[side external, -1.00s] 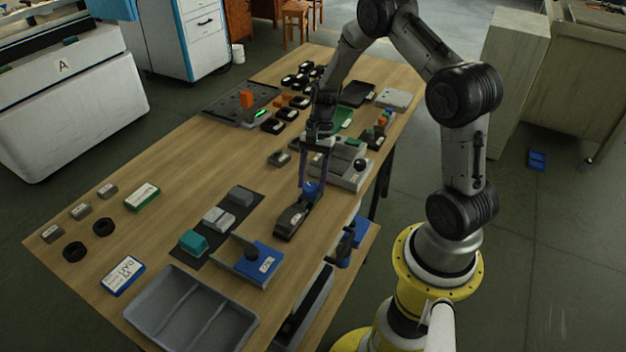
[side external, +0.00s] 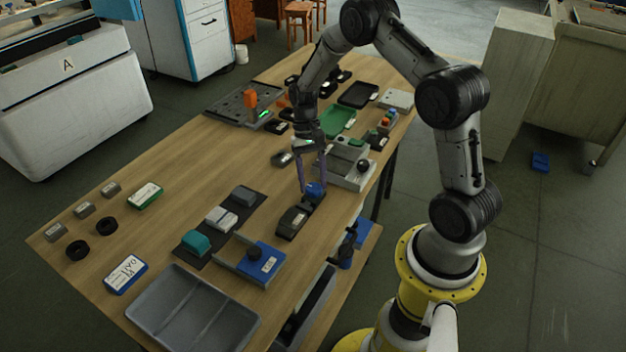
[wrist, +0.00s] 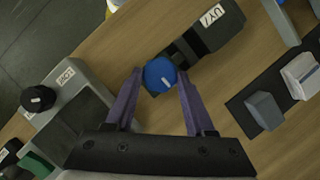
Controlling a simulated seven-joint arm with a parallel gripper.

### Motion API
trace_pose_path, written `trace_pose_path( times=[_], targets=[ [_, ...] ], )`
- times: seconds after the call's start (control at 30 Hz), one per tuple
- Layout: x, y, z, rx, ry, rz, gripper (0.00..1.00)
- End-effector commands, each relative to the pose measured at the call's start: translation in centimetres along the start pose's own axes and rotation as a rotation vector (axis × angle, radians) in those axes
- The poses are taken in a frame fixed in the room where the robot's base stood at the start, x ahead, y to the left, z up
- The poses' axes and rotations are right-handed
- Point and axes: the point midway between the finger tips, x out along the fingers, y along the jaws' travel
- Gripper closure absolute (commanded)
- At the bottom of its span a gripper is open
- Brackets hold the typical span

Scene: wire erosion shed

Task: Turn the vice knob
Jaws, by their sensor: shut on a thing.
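The vice (side external: 294,222) is a small dark block lying on the wooden table, with a blue round knob (side external: 315,190) at its far end. In the wrist view the vice (wrist: 213,32) bears a white label, and the knob (wrist: 160,75) shows a short white line on its top. My gripper (side external: 312,188) reaches down over the knob, with one purple finger on each side. The wrist view shows my gripper (wrist: 160,73) shut on the knob, fingertips at its sides. The knob's underside is hidden.
A grey machine block with a black knob (side external: 364,165) stands close behind the vice. A blue-and-grey fixture (side external: 262,262) and a dark mat with several blocks lie to the left. A grey divided tray (side external: 190,312) is at the front. The table's right edge is near.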

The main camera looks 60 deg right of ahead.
Motion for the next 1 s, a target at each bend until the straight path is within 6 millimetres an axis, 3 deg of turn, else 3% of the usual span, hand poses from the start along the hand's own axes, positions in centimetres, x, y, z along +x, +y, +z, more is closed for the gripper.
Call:
trace_pose_path(
  times=[0.43,0.47,0.6,1.0],
  targets=[
    [-0.02,0.0,0.0,-0.015,0.0,0.006,1.0],
    [-0.02,0.0,0.0,-0.015,0.0,0.006,0.44],
    [-0.01,-0.01,0.0,-0.014,0.0,0.005,0.19],
    [-0.5,-0.03,-0.05,-0.011,0.002,0.004,0.16]
  ],
)
